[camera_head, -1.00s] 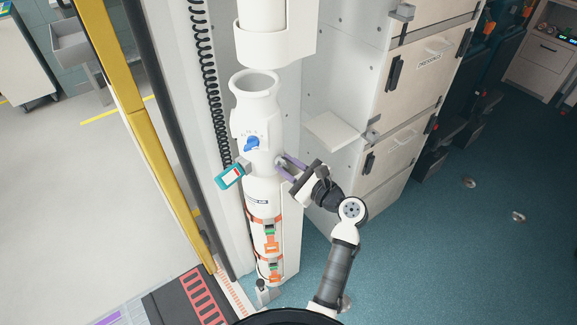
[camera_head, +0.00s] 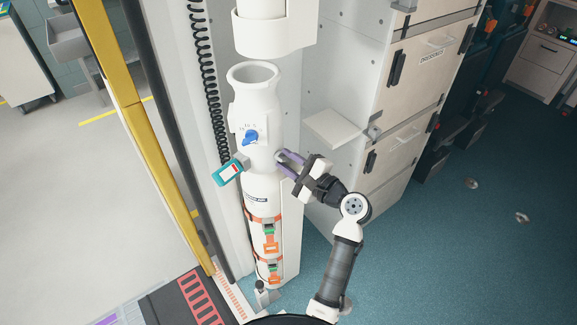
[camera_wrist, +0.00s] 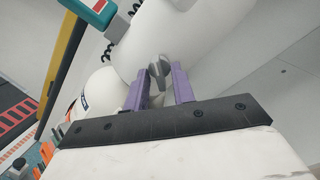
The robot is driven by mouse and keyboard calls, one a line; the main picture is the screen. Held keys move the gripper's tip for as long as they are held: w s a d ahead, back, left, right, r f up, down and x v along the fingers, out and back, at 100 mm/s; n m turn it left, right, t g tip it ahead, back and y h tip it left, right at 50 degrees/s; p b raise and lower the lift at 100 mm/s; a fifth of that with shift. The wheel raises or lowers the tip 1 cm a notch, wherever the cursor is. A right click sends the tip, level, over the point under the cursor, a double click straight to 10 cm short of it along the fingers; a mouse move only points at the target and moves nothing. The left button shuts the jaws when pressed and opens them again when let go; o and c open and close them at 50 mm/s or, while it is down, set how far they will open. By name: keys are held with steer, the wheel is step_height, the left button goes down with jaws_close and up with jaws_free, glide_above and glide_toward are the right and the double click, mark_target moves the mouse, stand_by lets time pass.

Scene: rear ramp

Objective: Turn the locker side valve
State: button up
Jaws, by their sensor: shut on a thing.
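The white cylinder (camera_head: 262,185) stands upright in the locker bay, held by orange straps. The side valve (camera_wrist: 159,70) is a small grey handle on the cylinder's side in the wrist view, between the purple fingertips. In the head view the fingers mostly hide it. My gripper (camera_head: 281,158) reaches the cylinder's right side from the right, and its purple fingers also show in the wrist view (camera_wrist: 160,82). It is shut on the side valve. A blue knob (camera_head: 250,137) sits on the cylinder's front, apart from my gripper.
A teal device (camera_head: 229,172) sticks out at the cylinder's left. A small shelf (camera_head: 335,126) juts from the wall above and right of my gripper. White drawers (camera_head: 420,75) stand to the right. A yellow post (camera_head: 150,140) stands to the left. The blue floor at right is open.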

steer(key=n+b, duration=0.4)
steer(key=n, duration=0.1)
steer(key=shift+f+n, duration=0.15)
steer(key=shift+n, duration=0.15)
steer(key=shift+n+b, duration=1.7)
steer(key=shift+n, duration=0.3)
steer(key=shift+r, duration=0.2)
steer(key=o, duration=0.6)
steer(key=shift+d, duration=0.1)
steer(key=b+v, duration=0.2)
steer(key=v, duration=1.2)
